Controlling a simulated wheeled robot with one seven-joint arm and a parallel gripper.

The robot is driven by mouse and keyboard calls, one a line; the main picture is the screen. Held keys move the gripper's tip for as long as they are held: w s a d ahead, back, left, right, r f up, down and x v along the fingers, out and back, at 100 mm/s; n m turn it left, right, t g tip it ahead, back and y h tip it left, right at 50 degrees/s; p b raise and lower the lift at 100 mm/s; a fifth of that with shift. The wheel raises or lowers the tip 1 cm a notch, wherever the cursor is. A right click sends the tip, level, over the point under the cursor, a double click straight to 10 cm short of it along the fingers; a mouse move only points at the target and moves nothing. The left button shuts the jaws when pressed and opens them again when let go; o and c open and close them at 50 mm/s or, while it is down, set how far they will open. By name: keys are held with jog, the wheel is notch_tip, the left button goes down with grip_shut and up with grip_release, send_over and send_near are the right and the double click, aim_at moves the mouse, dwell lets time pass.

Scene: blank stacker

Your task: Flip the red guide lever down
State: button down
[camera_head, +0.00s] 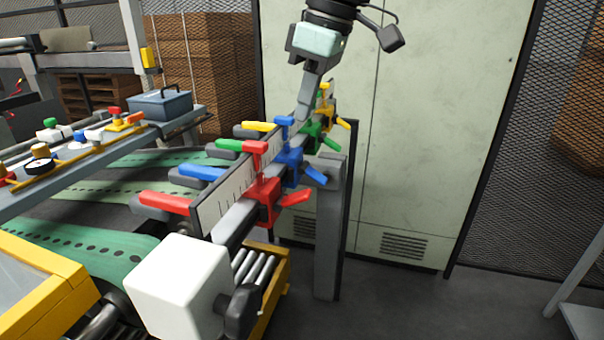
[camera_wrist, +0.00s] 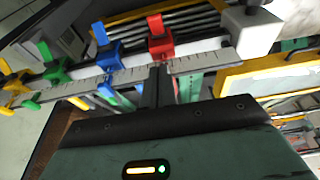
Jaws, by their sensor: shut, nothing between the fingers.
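The red guide (camera_head: 266,196) is clamped on the near part of the grey rail. Its red lever (camera_head: 295,198) sticks out to the right and tilts slightly up at its outer end, while the blue, green and yellow levers slant down. In the wrist view the red guide (camera_wrist: 160,45) sits above the fingers, with its lever (camera_wrist: 155,23) towards the top. My gripper (camera_head: 301,114) is shut and empty, pointing down near the top of the rail, beyond the red guide in the head view. In the wrist view its fingers (camera_wrist: 157,72) show as a dark narrow shape over the rail.
The blue guide (camera_head: 290,160), green guide (camera_head: 312,131) and yellow guide (camera_head: 325,93) stand farther along the rail, close together. A white block (camera_head: 178,287) with a black knob is at the near end. A pale cabinet (camera_head: 430,130) stands behind.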

jog(key=p, duration=0.3)
send_over(296, 195)
jog(key=x, duration=0.3)
jog(key=d+x, duration=0.1)
jog(key=x, duration=0.4)
jog(key=shift+s+d+f, duration=0.2)
jog(key=shift+s+f, duration=0.1)
jog(key=shift+f, duration=0.35)
jog(key=f, duration=0.1)
jog(key=d+f+p, duration=0.1)
jog(key=shift+s+d+f, duration=0.25)
jog(key=shift+f, duration=0.15)
jog(key=shift+d+f, duration=0.15)
jog(key=shift+f, duration=0.3)
jog(key=shift+f+b, duration=0.1)
jog(key=shift+b, duration=0.2)
